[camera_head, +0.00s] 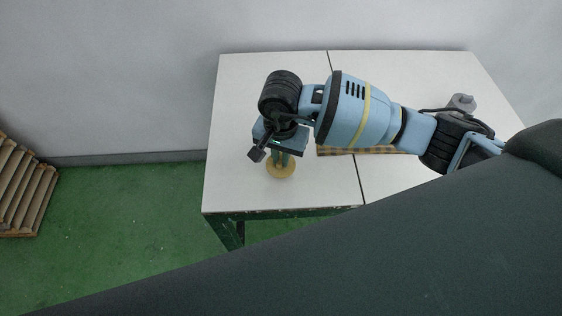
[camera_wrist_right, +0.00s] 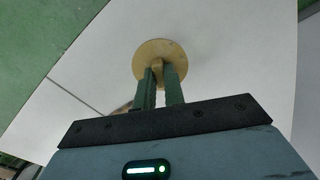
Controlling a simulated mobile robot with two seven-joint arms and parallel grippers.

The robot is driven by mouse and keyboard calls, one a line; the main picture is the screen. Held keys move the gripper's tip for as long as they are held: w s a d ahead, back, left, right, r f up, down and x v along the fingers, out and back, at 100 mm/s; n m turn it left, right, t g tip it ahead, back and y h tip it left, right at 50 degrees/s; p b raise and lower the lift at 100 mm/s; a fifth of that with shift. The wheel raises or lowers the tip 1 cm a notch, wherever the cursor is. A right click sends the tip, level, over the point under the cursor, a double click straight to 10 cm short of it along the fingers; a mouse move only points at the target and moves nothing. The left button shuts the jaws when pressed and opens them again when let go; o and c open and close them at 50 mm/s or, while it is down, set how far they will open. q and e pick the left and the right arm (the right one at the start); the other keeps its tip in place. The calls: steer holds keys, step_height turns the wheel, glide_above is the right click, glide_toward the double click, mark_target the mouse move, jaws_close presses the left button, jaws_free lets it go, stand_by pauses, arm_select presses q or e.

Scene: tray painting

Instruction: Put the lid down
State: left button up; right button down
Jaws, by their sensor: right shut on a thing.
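The lid (camera_head: 281,168) is a round, yellowish disc at the near left part of the white table. It also shows in the right wrist view (camera_wrist_right: 160,53), just beyond my fingertips. My right gripper (camera_head: 279,158) points down at it with its green fingers close together. In the right wrist view my right gripper (camera_wrist_right: 160,76) is shut on the lid's small middle part, which the fingers mostly hide. I cannot tell whether the lid touches the tabletop or hangs just above it. My left gripper is not in view.
The white table (camera_head: 240,100) has open room left of and behind the lid. A checked brown item (camera_head: 375,150) lies partly hidden under my right arm. A grey object (camera_head: 462,102) stands at the table's right. Wooden slats (camera_head: 25,190) are at the far left.

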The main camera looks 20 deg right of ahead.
mark_target(281, 164)
steer(key=shift+f, duration=1.6)
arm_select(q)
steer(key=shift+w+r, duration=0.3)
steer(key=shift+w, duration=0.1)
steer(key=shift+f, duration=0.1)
arm_select(e)
steer(key=shift+f, duration=0.1)
steer(key=c, duration=1.9)
jaws_free()
steer(key=shift+f, duration=0.1)
steer(key=shift+c, duration=0.2)
steer(key=o, duration=0.5)
steer(key=shift+c, duration=0.2)
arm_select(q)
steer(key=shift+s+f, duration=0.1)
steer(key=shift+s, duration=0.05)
arm_select(e)
steer(key=shift+r, duration=0.25)
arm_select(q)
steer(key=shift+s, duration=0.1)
arm_select(e)
step_height(281, 164, up, 12)
